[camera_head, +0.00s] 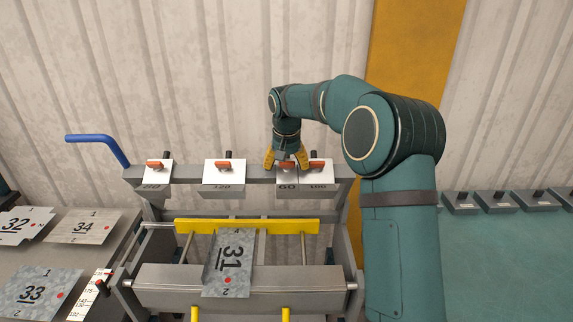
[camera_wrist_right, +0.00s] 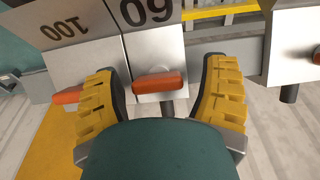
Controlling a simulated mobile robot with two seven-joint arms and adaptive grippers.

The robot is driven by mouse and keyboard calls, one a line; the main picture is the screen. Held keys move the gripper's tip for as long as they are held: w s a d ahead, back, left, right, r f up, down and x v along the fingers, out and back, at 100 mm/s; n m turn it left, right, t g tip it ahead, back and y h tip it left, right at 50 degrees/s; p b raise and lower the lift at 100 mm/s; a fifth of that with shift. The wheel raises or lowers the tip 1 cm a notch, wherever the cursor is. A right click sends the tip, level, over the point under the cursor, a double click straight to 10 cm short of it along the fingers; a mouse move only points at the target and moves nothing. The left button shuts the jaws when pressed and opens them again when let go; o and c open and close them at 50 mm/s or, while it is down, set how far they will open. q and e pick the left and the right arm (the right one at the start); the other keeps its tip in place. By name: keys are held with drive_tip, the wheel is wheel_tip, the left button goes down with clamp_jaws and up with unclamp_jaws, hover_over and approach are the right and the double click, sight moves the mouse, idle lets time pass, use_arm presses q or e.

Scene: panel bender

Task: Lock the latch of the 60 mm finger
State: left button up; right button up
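The 60 mm finger (camera_head: 287,188) is a narrow metal plate on the grey beam, beside the 100 finger (camera_head: 320,187). It also shows in the right wrist view (camera_wrist_right: 152,45). Its latch has a red handle (camera_wrist_right: 158,83) lying sideways below the number, with a dark pin under it. My right gripper (camera_head: 286,158) points down over this latch. In the wrist view, the yellow fingers of the right gripper (camera_wrist_right: 161,88) are open, one on each side of the handle, with visible gaps. My left gripper is not in view.
The 100 finger's red handle (camera_wrist_right: 68,95) lies close beside the gripper's left finger. The 120 finger (camera_head: 224,178) and another finger (camera_head: 153,180) sit further left on the beam. A sheet marked 31 (camera_head: 230,262) lies below. A blue lever (camera_head: 97,141) stands at left.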

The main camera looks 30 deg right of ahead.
sight(287, 179)
drive_tip(key=shift+d+r, duration=0.1)
wheel_tip(287, 179, up, 8)
drive_tip(key=s, duration=0.1)
drive_tip(key=shift+a, duration=0.45)
drive_tip(key=shift+s+f, duration=0.15)
drive_tip(key=shift+f, duration=0.1)
idle(0.3)
